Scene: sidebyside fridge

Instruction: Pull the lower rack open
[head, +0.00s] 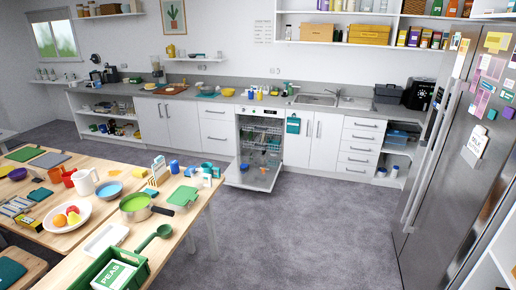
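The dishwasher (237,128) stands in the counter row across the room, with its door (251,178) folded down toward the floor. Its lower rack (260,158) shows small inside the opening, above the door, with some coloured items in it. The upper rack (261,131) is above it and also seems to hold dishes. How far the lower rack sticks out is too small to tell. Neither of my grippers is in view.
A wooden table (95,232) crowded with dishes and food fills the left foreground. A large steel fridge (455,150) stands close on the right. The grey floor (300,225) between them is clear up to the dishwasher door.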

